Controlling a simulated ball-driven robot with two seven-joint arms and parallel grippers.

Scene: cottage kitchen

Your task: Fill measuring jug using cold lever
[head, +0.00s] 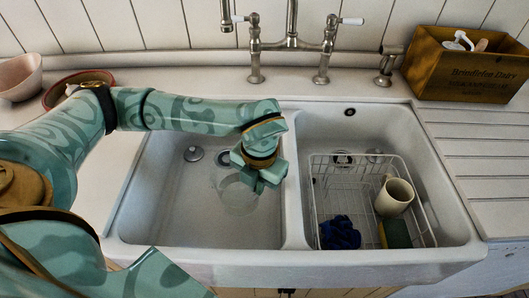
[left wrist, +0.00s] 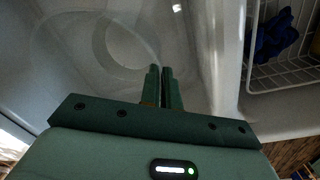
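The clear measuring jug (head: 238,196) is in the left basin of the sink, faint against the white. In the left wrist view its curved rim (left wrist: 98,30) runs up to my fingertips. My left gripper (head: 262,184) is at the jug's right side, its fingers (left wrist: 165,72) nearly together, seemingly on the jug's edge. The steel tap (head: 292,42) stands behind the sink with two white-ended levers, a left one (head: 240,18) and a right one (head: 352,21). I cannot tell which is cold. A spout end (head: 227,26) hangs at upper left. No water stream shows. My right gripper is out of view.
The right basin holds a white wire rack (head: 330,178) with a cream mug (head: 394,197), a blue cloth (head: 340,233) and a sponge (head: 397,234). A divider (head: 293,205) separates the basins. A wooden box (head: 465,68) stands back right; bowls (head: 20,77) stand back left.

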